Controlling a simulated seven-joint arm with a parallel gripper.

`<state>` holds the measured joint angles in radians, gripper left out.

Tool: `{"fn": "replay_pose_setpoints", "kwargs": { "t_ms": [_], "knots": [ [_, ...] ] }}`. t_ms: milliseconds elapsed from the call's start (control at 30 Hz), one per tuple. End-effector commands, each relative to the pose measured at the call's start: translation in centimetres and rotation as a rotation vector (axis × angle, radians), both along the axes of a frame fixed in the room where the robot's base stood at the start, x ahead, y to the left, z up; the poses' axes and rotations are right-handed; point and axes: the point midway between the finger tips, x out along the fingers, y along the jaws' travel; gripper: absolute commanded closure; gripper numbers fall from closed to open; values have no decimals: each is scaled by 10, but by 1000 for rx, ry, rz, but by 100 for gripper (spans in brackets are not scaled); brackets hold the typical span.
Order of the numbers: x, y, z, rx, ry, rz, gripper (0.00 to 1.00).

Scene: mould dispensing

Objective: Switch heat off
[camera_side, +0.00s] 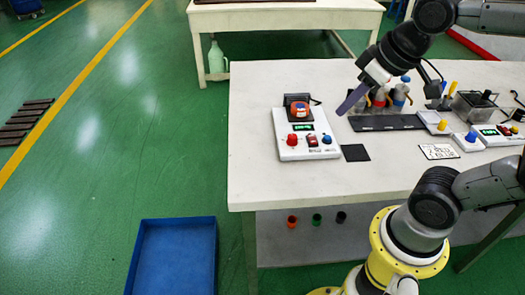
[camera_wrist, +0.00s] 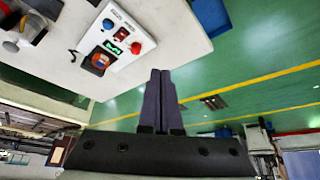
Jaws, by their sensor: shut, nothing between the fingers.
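A white heating unit (camera_side: 283,124) stands at the left of the white table. It also shows in the wrist view (camera_wrist: 128,22). Its front panel has a red knob (camera_side: 292,140), a dark red rocker switch (camera_side: 312,140), a blue knob (camera_side: 327,139) and a lit green display (camera_side: 303,127). An orange-red item (camera_side: 299,109) sits on its dark top plate. The red knob (camera_wrist: 136,48) and switch (camera_wrist: 121,33) show clearly in the wrist view. My gripper (camera_side: 341,111) is shut and empty, above the table just right of the unit, touching nothing visible. Its dark purple fingers (camera_wrist: 160,73) meet in the wrist view.
Several bottles with red and blue parts (camera_side: 378,98) stand behind a dark mat (camera_side: 385,123), right of the unit. A second device with a blue knob (camera_side: 471,137) is farther right. A black square (camera_side: 355,153) lies near the front. The table's front-left area is clear.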

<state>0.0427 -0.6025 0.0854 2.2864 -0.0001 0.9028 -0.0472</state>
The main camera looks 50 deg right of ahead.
Motion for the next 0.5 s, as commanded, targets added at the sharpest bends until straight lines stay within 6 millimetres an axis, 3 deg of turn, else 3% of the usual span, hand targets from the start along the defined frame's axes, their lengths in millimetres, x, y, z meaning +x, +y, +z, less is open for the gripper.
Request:
{"fn": "replay_pose_setpoints", "kwargs": {
  "t_ms": [100,200,333,500],
  "knots": [
    [-33,8,-7,7,-49,23,100],
    [-49,10,-18,13,-51,20,100],
    [-56,9,-30,19,-21,8,100],
    [-55,9,-30,21,-22,0,100]
  ]
}}
